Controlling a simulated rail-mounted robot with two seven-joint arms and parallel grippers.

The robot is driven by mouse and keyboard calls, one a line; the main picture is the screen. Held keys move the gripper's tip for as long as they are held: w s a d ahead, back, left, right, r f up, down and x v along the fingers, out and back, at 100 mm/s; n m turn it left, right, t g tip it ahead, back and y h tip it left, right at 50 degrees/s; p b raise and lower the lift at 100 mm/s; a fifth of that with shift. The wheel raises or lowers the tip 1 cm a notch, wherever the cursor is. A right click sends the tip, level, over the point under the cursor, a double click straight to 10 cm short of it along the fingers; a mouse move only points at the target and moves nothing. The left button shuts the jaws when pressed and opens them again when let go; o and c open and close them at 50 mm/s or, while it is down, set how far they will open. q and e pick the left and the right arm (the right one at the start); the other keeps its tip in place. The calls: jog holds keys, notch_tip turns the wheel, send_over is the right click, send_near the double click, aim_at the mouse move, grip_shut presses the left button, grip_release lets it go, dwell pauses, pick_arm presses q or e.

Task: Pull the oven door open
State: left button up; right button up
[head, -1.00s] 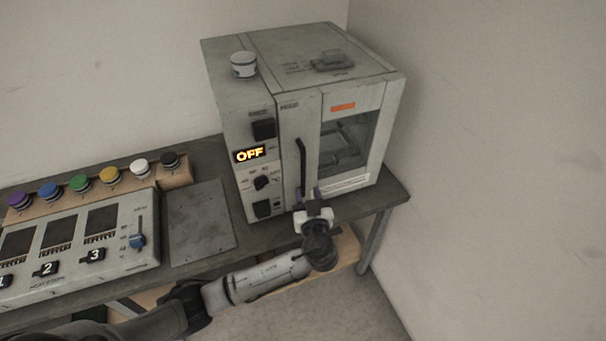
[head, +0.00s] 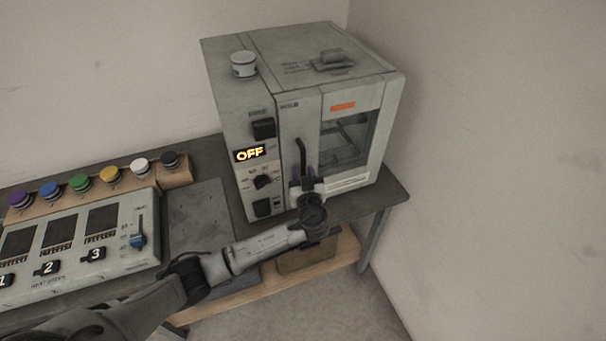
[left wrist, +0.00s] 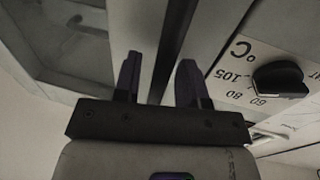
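The grey oven (head: 262,85) stands on the bench with its display reading OFF. Its door (head: 343,150), with a dark window, looks shut. The black vertical door handle (head: 301,152) is at the door's left side. My left gripper (head: 305,178) is at the lower part of the handle, hiding its lower end. In the left wrist view, my left gripper (left wrist: 160,82) is open, its two fingers apart with the dark handle bar (left wrist: 178,40) running between them. Contact of the fingers with the bar cannot be told. My right gripper is not in view.
A black knob (left wrist: 278,79) on the control panel is close beside the fingers. A heating station (head: 80,245) and a rack of coloured-cap vials (head: 110,180) stand to the left. A white-lidded jar (head: 243,64) sits on the oven. A wall is close on the right.

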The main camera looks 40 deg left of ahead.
pick_arm(q)
grip_shut()
jog(key=shift+d, duration=0.15)
